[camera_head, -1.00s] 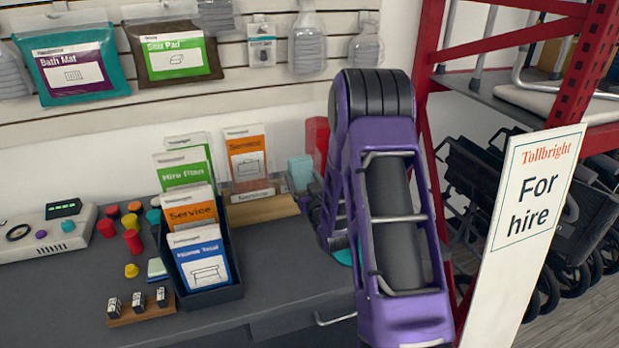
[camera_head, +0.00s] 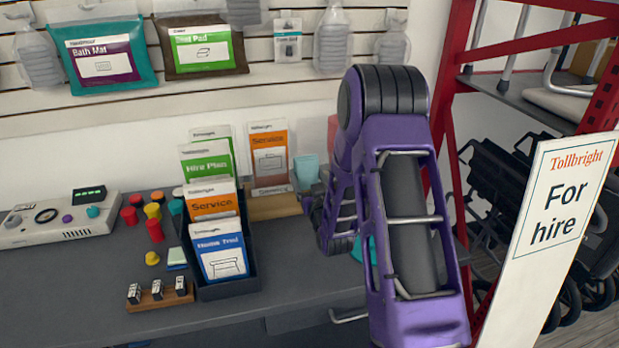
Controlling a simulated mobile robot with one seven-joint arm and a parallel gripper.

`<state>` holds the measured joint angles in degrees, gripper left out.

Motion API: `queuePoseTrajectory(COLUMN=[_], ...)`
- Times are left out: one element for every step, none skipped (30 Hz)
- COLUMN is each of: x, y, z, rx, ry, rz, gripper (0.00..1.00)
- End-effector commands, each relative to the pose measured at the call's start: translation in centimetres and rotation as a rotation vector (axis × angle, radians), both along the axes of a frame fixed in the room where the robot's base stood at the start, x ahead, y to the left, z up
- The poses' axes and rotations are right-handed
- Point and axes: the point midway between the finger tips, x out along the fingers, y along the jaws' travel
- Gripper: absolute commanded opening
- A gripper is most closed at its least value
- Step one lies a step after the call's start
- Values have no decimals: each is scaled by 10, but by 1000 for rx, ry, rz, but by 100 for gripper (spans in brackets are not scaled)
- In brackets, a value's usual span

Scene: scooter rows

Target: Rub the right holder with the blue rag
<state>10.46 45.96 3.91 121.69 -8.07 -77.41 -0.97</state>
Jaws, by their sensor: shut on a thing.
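The right holder (camera_head: 273,206) has a light wooden base and holds an upright orange and white Service card, at the back of the desk. The left holder (camera_head: 227,289) is a dark box with several leaflets. My gripper (camera_head: 312,200) is low beside the right holder's right end, mostly hidden by my purple arm. It is shut on a pale teal-blue piece, which looks like the blue rag (camera_head: 306,172). The rag is close to the holder's right edge; I cannot tell whether they touch.
A grey control box (camera_head: 60,222), several red and yellow pegs (camera_head: 154,231) and a small wooden block rack (camera_head: 160,298) occupy the desk's left. A For hire sign (camera_head: 550,240) and red shelving (camera_head: 447,110) stand at right. Bare desk (camera_head: 290,265) lies in front of the right holder.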

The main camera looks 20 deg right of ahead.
Motion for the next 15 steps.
queuePoseTrajectory(x=[-4, -7, -11, -14, -17, -22, -25, -28, -32, -35, -38, -42, -45, -47, -51], y=[-1, -1, -1, -1, -1, -1, -1, -1, -1, -1, -1, -2, -2, -2, -2], z=[0, 0, -1, -1, -1, -1, -1, -1, -1, -1, -1, -1, -1, -1, -1], rx=[0, 0, 0, 0, 0, 0, 0, 0, 0, 0, -1, 0, -1, -1, -1], ry=[1, 1, 3, 3, 2, 3, 4, 3, 3, 3, 3, 3, 3, 3, 4], rz=[-1, -1, -2, -2, -2, -2, -2, -2, -2, -2, -2, -2, -2, -2, -2], gripper=[36, 36, 36, 36, 36, 36, 36, 36, 36, 36, 36, 36, 36, 36, 36])
